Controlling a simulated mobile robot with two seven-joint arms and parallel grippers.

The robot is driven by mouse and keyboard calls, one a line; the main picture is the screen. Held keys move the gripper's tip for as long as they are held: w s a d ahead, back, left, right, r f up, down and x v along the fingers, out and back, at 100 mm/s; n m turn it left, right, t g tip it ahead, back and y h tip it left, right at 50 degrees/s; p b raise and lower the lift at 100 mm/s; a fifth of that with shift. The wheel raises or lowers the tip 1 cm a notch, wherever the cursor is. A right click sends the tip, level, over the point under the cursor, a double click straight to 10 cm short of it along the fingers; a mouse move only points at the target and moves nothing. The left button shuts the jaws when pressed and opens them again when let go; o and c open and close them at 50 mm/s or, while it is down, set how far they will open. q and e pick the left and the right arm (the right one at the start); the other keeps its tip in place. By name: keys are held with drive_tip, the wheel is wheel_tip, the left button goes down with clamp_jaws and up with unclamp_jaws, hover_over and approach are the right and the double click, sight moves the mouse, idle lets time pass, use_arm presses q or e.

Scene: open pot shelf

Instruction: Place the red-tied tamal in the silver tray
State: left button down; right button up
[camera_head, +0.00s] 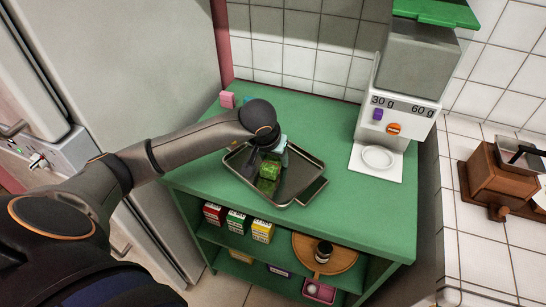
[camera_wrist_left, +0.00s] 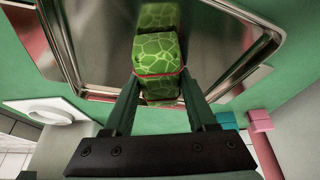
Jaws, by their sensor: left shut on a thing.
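The red-tied tamal (camera_head: 268,184) is a green, leaf-patterned bundle; its red tie shows around it in the left wrist view (camera_wrist_left: 158,52). My left gripper (camera_head: 270,163) is shut on it, one finger on each side near the tie. The silver tray (camera_head: 311,191) lies on the green counter, and the tamal is inside its outline. A green reflection of the tamal shows in the tray's shiny floor in the left wrist view (camera_wrist_left: 95,45). I cannot tell whether the tamal touches the tray floor. My right gripper is out of view.
Pink (camera_head: 227,99) and blue blocks sit at the back left. Several small boxes (camera_head: 237,222) and a round wooden board (camera_head: 340,256) are on the shelf below.

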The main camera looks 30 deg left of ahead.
use_arm(q)
drive_tip(key=shift+c, duration=1)
unclamp_jaws()
drive_tip(key=shift+r+p, duration=0.3)
drive_tip(key=shift+p, duration=0.05)
drive_tip(key=v, duration=1.1)
drive_tip(key=shift+s+r, duration=0.25)
